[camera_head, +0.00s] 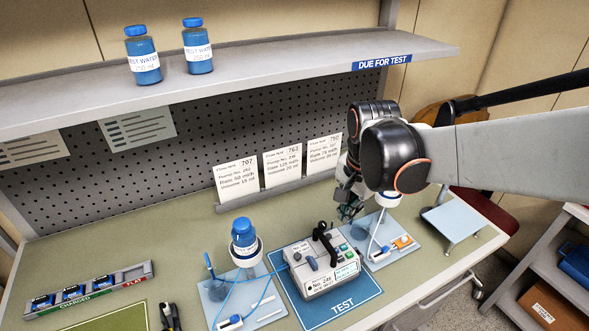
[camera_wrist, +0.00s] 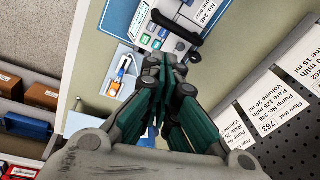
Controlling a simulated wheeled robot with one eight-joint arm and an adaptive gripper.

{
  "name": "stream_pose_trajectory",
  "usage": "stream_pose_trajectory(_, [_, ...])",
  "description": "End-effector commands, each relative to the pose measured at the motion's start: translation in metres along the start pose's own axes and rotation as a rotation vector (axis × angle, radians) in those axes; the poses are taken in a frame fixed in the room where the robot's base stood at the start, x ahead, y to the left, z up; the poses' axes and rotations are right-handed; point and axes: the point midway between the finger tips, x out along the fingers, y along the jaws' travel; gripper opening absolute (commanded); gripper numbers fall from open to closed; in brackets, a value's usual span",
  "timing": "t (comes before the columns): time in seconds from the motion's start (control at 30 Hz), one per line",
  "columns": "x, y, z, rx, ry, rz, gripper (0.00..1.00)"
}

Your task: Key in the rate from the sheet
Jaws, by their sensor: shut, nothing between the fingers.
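The infusion pump (camera_head: 318,284) is a pale box with a dark handle, standing on the blue TEST mat (camera_head: 340,314). It bears a label that seems to read No. 246, a small lit screen and coloured keys. The wrist view shows the pump (camera_wrist: 187,12) with green and blue keys near my fingertips. Sheet 763 seems to read pump 246, rate 125 ml/h, volume 20 ml. My gripper (camera_head: 350,210) is shut and empty above the pump's back right; contact is unclear.
A blue-capped bottle (camera_head: 244,236) on a stand is left of the pump, with blue tubing. A pad with an orange-marked device (camera_head: 402,241) lies at right. A battery tray (camera_head: 90,291) is at left. The shelf (camera_head: 270,65) runs above.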

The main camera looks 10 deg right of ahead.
Motion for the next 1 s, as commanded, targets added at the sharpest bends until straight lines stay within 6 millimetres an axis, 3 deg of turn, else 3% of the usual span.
stream_pose_trajectory(0.1, [0.006, -0.012, -0.008, 0.104, -0.027, 0.044, 0.00])
stream_pose_trajectory(0.4, [0.023, -0.023, -0.015, 0.265, -0.059, 0.117, 0.00])
stream_pose_trajectory(0.87, [0.026, -0.023, -0.015, 0.283, -0.061, 0.126, 0.00])
stream_pose_trajectory(1.0, [0.037, -0.023, -0.015, 0.283, -0.061, 0.125, 0.00])
